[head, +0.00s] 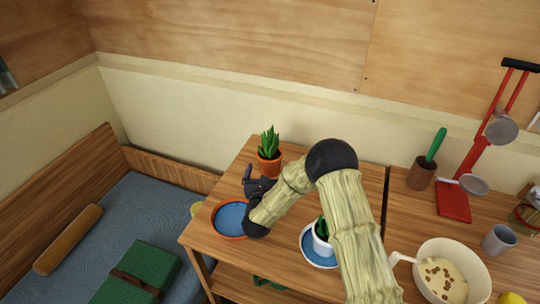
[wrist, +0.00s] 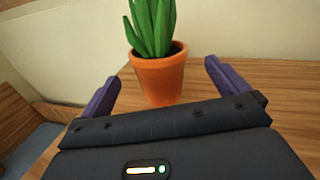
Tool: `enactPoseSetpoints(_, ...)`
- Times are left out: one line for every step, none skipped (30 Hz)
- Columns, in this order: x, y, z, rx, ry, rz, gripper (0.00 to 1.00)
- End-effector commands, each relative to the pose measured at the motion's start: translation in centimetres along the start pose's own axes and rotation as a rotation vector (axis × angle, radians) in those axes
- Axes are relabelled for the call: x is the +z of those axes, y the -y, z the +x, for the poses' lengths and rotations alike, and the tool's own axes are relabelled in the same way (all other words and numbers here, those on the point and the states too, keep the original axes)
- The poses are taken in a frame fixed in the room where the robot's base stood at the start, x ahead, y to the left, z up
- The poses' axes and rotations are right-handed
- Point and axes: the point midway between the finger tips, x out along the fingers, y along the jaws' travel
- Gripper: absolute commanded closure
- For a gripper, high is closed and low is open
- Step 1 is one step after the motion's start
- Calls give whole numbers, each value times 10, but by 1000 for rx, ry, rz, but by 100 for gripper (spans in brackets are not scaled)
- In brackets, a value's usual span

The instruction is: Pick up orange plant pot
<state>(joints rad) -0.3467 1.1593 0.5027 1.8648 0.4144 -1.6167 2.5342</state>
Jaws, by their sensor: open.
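The orange plant pot (head: 269,166) with a green spiky plant stands upright at the back of the wooden table in the head view. In the wrist view the orange pot (wrist: 160,78) is straight ahead, between and beyond my fingertips. My gripper (wrist: 164,80) is open and empty, with its two purple-grey fingers spread wider than the pot. In the head view my gripper (head: 254,184) is just in front of the pot, slightly left of it. The pot appears apart from both fingers.
A blue dish with an orange rim (head: 230,234) lies under my wrist. A white pot with a plant (head: 322,240) stands on a blue-and-white plate (head: 310,255), partly behind my arm. A bowl (head: 455,262), grey cup (head: 498,239) and red utensil stand (head: 454,200) are right. The wall is close behind.

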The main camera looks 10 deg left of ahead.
Motion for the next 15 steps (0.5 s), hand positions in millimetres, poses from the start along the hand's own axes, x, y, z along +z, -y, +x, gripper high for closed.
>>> enactPoseSetpoints(0, 0, 0, 0, 0, 0, 0)
enactPoseSetpoints(0, 0, 0, -1, 0, 0, 0)
enactPoseSetpoints(0, 1, 1, -1, 0, 0, 0)
enactPoseSetpoints(0, 1, 2, -2, 0, 0, 0)
enactPoseSetpoints(1, 2, 3, -3, 0, 0, 0)
enactPoseSetpoints(1, 2, 6, -4, 1, 0, 0)
enactPoseSetpoints(1, 2, 9, -4, 0, 0, 0)
enactPoseSetpoints(2, 2, 12, -4, 0, 0, 0)
enactPoseSetpoints(2, 3, 16, -5, 1, 0, 0)
enactPoseSetpoints(2, 2, 19, -5, 1, 0, 0)
enactPoseSetpoints(2, 2, 21, -5, 1, 0, 0)
enactPoseSetpoints(1, 2, 23, -4, 0, 0, 0)
enactPoseSetpoints(1, 2, 24, -4, 0, 0, 0)
enactPoseSetpoints(0, 2, 24, -3, 0, 0, 0)
enactPoseSetpoints(0, 2, 24, -3, -1, 0, 0)
